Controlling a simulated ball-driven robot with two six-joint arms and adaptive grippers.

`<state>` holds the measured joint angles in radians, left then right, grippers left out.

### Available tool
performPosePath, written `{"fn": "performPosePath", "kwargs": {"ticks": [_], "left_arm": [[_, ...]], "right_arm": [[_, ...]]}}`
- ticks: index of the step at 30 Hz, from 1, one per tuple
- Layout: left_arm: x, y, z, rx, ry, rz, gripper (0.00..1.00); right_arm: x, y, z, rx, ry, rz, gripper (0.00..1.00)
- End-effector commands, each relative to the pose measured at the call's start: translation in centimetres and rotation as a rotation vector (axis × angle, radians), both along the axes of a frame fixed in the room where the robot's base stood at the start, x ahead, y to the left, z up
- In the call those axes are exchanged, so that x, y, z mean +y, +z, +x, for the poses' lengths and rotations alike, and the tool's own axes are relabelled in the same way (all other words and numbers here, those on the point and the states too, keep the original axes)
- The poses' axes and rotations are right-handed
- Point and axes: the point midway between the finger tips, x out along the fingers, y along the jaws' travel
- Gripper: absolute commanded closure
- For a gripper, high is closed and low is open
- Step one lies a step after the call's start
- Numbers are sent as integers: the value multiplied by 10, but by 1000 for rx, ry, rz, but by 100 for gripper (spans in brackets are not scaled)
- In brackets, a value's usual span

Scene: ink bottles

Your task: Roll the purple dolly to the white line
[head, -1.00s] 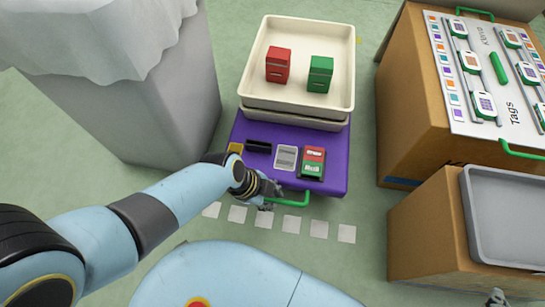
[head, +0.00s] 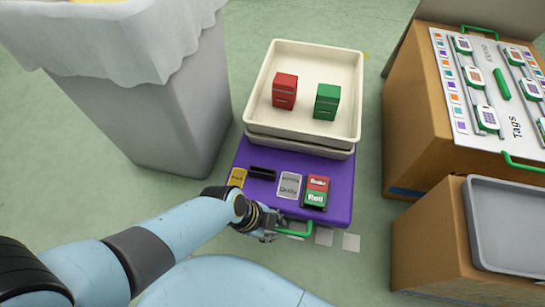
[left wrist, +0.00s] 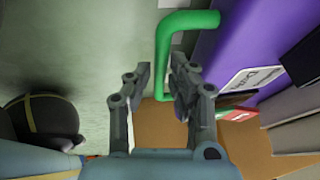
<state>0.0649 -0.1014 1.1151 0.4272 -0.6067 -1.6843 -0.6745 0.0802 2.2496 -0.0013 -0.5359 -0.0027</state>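The purple dolly (head: 340,190) stands on the floor with cream trays (head: 352,110) at its far end. Its green handle (head: 303,233) sticks out from the near edge. White floor squares (head: 351,242) form the line just in front of that edge, with a narrow gap at the right corner; the handle overlaps the line in view, and my left arm hides its left part. My left gripper (head: 274,230) is at the handle's left side. In the left wrist view, the handle (left wrist: 185,22) passes between the gripper's fingers (left wrist: 160,85), which stand apart. My right gripper is out of view.
Red (head: 285,92) and green (head: 326,102) boxes stand in the top tray. A lined grey bin (head: 160,110) is at the left. At the right are a cardboard box with a tag board (head: 455,110) and another with a grey tray (head: 510,230).

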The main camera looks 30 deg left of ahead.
Motion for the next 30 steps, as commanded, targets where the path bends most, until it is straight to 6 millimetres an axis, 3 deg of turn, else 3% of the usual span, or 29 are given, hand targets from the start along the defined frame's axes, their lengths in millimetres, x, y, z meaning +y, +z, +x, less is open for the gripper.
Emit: {"fn": "performPosePath", "kwargs": {"ticks": [3,14,20,30], "left_arm": [[0,0,0,-1,0,0,64],[3,5,-1,-3,0,1,64],[12,31,-9,-4,0,2,64],[33,90,-27,-3,0,3,64]], "right_arm": [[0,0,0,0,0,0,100],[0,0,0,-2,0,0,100],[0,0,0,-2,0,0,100],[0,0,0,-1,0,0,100]]}}
